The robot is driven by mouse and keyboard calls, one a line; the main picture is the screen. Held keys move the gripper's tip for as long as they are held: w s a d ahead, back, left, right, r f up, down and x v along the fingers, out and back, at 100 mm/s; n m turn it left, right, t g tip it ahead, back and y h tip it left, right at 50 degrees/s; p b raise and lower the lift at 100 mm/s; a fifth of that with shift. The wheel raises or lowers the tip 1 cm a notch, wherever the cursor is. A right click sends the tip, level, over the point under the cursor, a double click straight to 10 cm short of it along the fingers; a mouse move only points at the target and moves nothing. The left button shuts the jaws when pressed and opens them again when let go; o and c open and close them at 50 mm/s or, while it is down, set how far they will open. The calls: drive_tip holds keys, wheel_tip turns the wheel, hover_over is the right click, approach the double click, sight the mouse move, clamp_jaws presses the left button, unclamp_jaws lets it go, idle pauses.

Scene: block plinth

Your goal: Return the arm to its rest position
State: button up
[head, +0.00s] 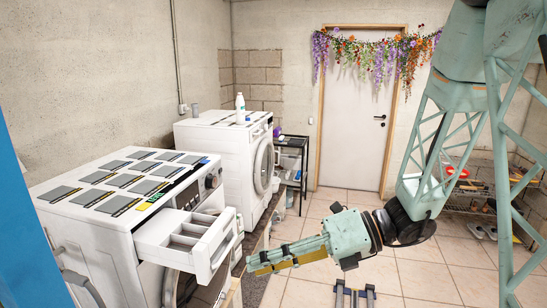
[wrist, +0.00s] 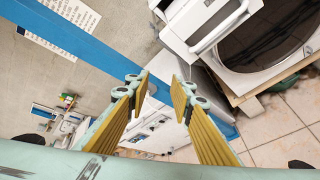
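My gripper (head: 252,263) is in front of the near washing machine, to the right of its pulled-out detergent drawer (head: 190,238) in the head view. Its teal arm reaches in from the right. In the wrist view the two yellow-padded fingers (wrist: 161,86) stand apart with nothing between them. I cannot tell from the head view how close the fingertips are to the drawer front. The near washing machine (head: 95,240) is white, with its round door partly visible low in the head view; a washing machine with a dark round door (wrist: 268,32) fills the wrist view's upper right.
A second washing machine (head: 215,140) stands behind, with a white bottle (head: 240,108) on top. A dark shelf rack (head: 292,160) and a door (head: 352,130) with a flower garland are at the back. A blue post (head: 25,230) is at the left.

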drive_tip(key=s+d+r+n+g+h+b, duration=0.1)
drive_tip(key=s+d+n+h, duration=0.2)
drive_tip(key=s+n, duration=0.55)
drive_tip(key=s+d+r+n+g+h+b, duration=0.1)
drive_tip(key=s+d+r+n+h+b, duration=0.15)
drive_tip(key=s+n, duration=0.55)
drive_tip(key=s+d+r+n+t+h+b, duration=0.1)
drive_tip(key=s+d+n+t+h, duration=0.2)
drive_tip(key=d+n, duration=0.3)
drive_tip(key=s+d+r+n+t+h+b, duration=0.1)
drive_tip(key=s+d+n+t+h, duration=0.2)
drive_tip(key=d, duration=0.9)
drive_tip(key=s+n+h, duration=0.2)
drive_tip(key=s+n, duration=0.1)
drive_tip(key=n, duration=0.1)
drive_tip(key=shift+r+b, duration=0.4)
